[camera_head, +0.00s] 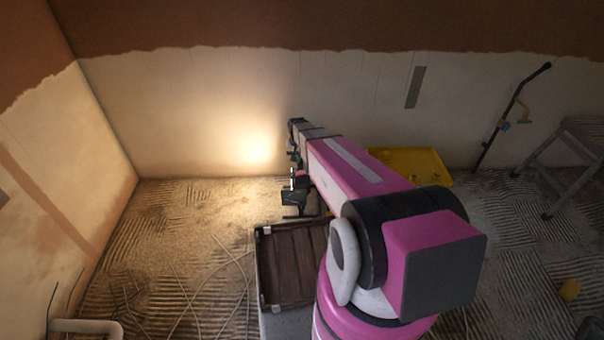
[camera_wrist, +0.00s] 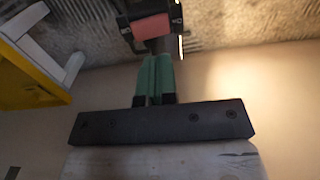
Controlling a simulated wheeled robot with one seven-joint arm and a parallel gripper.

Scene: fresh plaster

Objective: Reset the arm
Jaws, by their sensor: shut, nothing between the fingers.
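My arm reaches forward over the floor in the head view, with its wrist end near the middle, in front of the far wall. My gripper shows in the wrist view (camera_wrist: 157,62), with its two green fingers side by side and together. Nothing is held between them. A black-framed thing with a pinkish face (camera_wrist: 151,27) lies beyond the fingertips in that view; whether they touch it I cannot tell. In the head view the fingers are too small and dark to make out.
A dark slatted crate (camera_head: 285,268) stands in front of my arm. A dark lamp-like stand (camera_head: 298,203) is beyond it, near a bright patch of wall. A yellow tub (camera_head: 432,166) is behind my arm. A grey step stand (camera_head: 575,165) is at right. Loose cables lie at left.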

